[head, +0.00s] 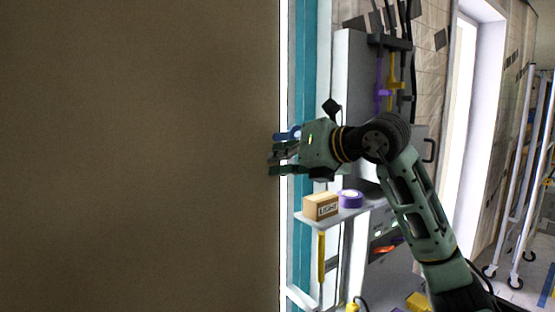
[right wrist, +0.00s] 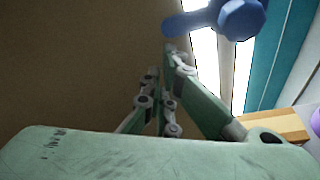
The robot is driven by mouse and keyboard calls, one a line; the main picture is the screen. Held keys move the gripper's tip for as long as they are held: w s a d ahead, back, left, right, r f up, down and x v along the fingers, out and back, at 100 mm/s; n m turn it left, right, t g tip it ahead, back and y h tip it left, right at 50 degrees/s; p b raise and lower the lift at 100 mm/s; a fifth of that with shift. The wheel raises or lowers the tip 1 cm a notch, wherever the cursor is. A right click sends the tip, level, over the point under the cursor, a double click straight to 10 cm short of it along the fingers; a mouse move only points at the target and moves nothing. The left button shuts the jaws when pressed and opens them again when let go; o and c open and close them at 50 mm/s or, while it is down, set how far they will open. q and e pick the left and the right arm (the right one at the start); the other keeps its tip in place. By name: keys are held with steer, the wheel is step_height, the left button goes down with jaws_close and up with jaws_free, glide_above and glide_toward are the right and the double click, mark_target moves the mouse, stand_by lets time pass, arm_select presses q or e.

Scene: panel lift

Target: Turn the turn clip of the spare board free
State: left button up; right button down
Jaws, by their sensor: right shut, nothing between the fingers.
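A large flat brown board (head: 140,160) fills the left of the head view, and its right edge is upright. It also fills the left of the right wrist view (right wrist: 70,60). A blue turn clip (head: 286,134) is at that edge, partly hidden by my right gripper. In the right wrist view the clip (right wrist: 242,18) shows a round knob and an arm pointing left, its tip overlapping the board's edge in the picture. My right gripper (head: 272,163) is shut and empty, just below the clip; I cannot tell whether they touch. My left gripper is out of view.
A small shelf (head: 313,217) below my right gripper holds a cardboard box marked LIGHT (head: 320,206) and a purple tape roll (head: 350,198). A grey cabinet (head: 352,95) stands behind my arm. A wheeled metal frame (head: 520,200) is at far right.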

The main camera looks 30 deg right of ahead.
steer(key=shift+w, duration=0.15)
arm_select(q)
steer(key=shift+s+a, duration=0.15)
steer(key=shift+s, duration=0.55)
